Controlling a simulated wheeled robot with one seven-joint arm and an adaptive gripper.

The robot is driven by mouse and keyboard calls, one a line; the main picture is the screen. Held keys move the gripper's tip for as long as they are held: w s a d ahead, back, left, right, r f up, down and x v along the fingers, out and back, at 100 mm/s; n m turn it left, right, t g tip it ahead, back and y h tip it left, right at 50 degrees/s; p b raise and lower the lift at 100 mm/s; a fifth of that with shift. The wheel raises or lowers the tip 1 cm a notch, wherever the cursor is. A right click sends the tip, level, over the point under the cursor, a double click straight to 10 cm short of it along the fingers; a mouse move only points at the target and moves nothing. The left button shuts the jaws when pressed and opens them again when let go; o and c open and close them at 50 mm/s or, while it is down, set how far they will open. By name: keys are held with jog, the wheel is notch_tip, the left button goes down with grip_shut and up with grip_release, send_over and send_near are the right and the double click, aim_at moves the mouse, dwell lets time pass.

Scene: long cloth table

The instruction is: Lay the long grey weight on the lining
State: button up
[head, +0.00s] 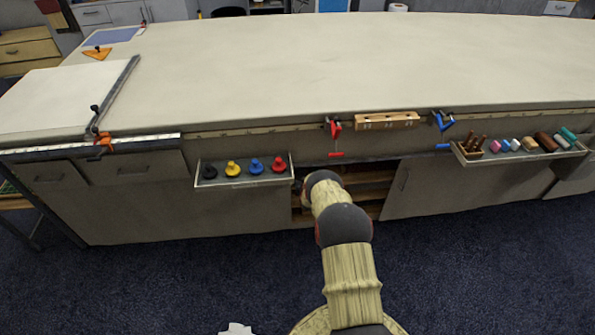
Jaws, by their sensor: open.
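A pale flat sheet (55,92), possibly the lining, lies on the left end of the cloth table. A long dark grey bar (120,88) runs along its right edge, with a small black knob near its front end. I cannot tell whether this bar is the long grey weight. My arm reaches forward from the bottom middle to the table's front, before an open cupboard. My gripper is not clearly visible; the arm's own end hides it.
A shallow tray (244,181) with several coloured knobbed pieces hangs on the front. Another tray (522,155) at right holds spools and pegs. A red clamp (334,128), a wooden block (387,121) and a blue clamp (444,121) line the front edge. The tabletop (300,65) middle is clear.

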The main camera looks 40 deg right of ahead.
aim_at(300, 168)
jog(key=b+x, duration=0.3)
jog(key=x, duration=0.3)
jog(key=shift+d+b, duration=0.1)
jog(key=shift+b, duration=0.2)
jog(key=shift+w+d+f+b, duration=0.2)
jog(key=shift+w+d+b, duration=0.15)
jog(key=shift+w, duration=0.15)
jog(key=shift+r, duration=0.1)
jog(key=c, duration=0.4)
grip_shut()
jog(key=shift+w+r, duration=0.15)
jog(key=shift+r, duration=0.05)
